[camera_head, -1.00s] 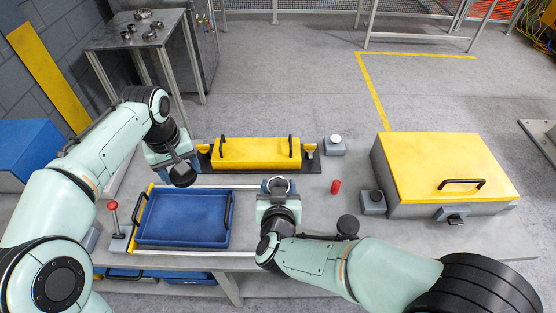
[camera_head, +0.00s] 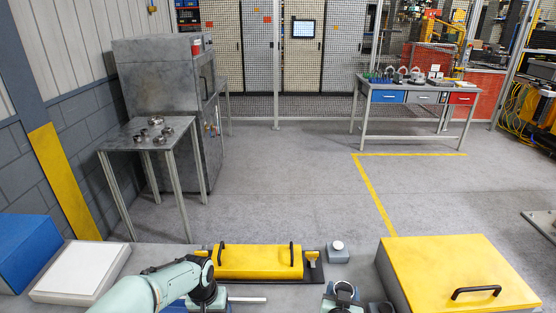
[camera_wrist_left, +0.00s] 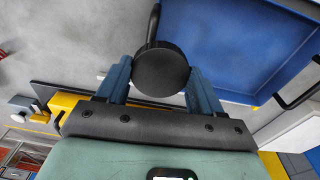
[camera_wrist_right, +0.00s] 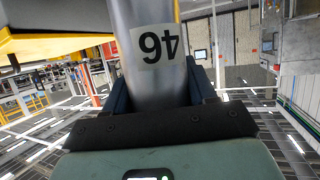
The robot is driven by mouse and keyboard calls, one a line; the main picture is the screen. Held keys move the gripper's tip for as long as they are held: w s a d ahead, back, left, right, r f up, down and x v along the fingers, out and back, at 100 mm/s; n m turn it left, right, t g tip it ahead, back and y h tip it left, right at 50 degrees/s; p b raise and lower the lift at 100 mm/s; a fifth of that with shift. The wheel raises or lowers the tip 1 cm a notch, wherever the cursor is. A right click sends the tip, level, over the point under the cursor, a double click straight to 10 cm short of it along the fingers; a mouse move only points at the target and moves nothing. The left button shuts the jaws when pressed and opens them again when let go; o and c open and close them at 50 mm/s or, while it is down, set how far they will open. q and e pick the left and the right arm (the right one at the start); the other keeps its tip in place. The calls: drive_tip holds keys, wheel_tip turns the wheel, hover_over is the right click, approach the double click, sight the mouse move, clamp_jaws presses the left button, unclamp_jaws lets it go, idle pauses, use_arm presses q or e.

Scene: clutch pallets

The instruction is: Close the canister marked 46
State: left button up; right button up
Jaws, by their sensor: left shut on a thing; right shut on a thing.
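The canister marked 46 (camera_wrist_right: 153,48) is a grey metal cylinder with a white label, upside down in the right wrist view. My right gripper (camera_head: 343,298) is shut around it. In the head view its round, ring-like top shows at the bottom edge, right of the yellow box. My left gripper (camera_wrist_left: 160,80) is shut on a round black lid (camera_wrist_left: 162,72). A thin dark curved piece shows behind it; I cannot tell if they are joined. The lid is apart from the canister. In the head view my left arm hides the lid and left fingertips.
A long yellow box (camera_head: 257,262) with black handles lies behind the grippers. A grey button box (camera_head: 337,253) stands beside it. A large yellow-topped case (camera_head: 455,270) is at right. The blue tray (camera_wrist_left: 235,40) shows beside the lid in the left wrist view.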

drive_tip(key=shift+d, duration=0.35)
drive_tip(key=shift+f, duration=0.1)
drive_tip(key=a+f+n+y, duration=0.8)
drive_tip(key=a+f, duration=0.3)
drive_tip(key=a, duration=0.2)
drive_tip(key=shift+a+f+y, duration=0.3)
drive_tip(key=shift+y, duration=0.4)
